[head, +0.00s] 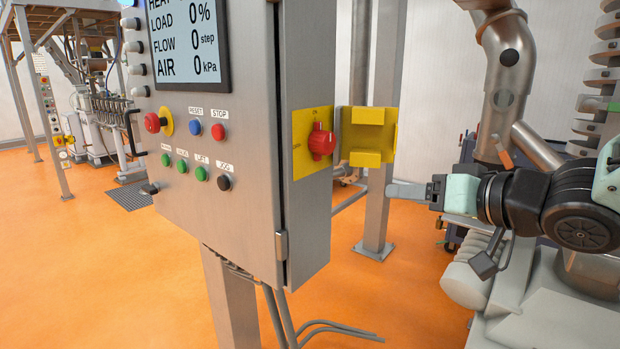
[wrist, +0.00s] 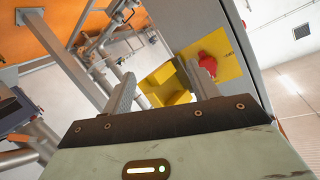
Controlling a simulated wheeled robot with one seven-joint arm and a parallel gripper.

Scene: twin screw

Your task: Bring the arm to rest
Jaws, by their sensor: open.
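My gripper (head: 405,190) is at the right in the head view, pointing left toward the side of the control cabinet (head: 305,225) and apart from it. In the wrist view its two fingers (wrist: 160,88) stand apart with nothing between them. Beyond them is a red rotary switch (head: 321,141) on a yellow plate (head: 302,152); the switch also shows in the wrist view (wrist: 211,64). A yellow hinged cover (head: 365,137) stands swung out beside the plate. My arm reaches in from the right edge of the head view.
The cabinet's front has a display (head: 187,40), a red knob (head: 152,122) and several coloured buttons. A steel post (head: 378,215) stands behind the gripper. Pipes and machinery crowd the right side. The orange floor (head: 100,260) is open at the left.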

